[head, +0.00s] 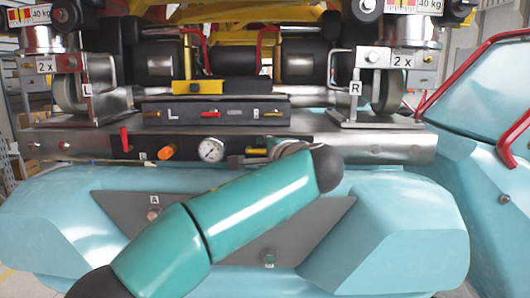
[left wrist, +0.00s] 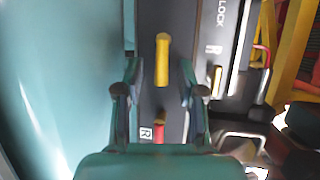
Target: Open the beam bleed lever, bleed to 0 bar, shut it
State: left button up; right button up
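A lever with a yellow handle (head: 257,151) sits on the dark panel of the steel beam (head: 385,148), right of the round gauge (head: 211,149). The gauge's reading is too small to tell. In the left wrist view the yellow handle (left wrist: 162,60) lies lengthwise between and just beyond my left fingertips. My left gripper (left wrist: 160,80) is open, its fingers on either side of the handle's line, with no visible contact. In the head view it is mostly hidden behind my own wrist, close to the panel. My right gripper is in neither view.
A red lever (head: 125,138) and an orange knob (head: 166,152) sit left of the gauge. Another red handle marked R (left wrist: 158,133) is near my gripper. Wheel brackets (head: 358,95) stand above the beam; a turquoise body (head: 415,225) lies below.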

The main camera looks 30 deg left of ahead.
pick_arm(q)
grip_shut()
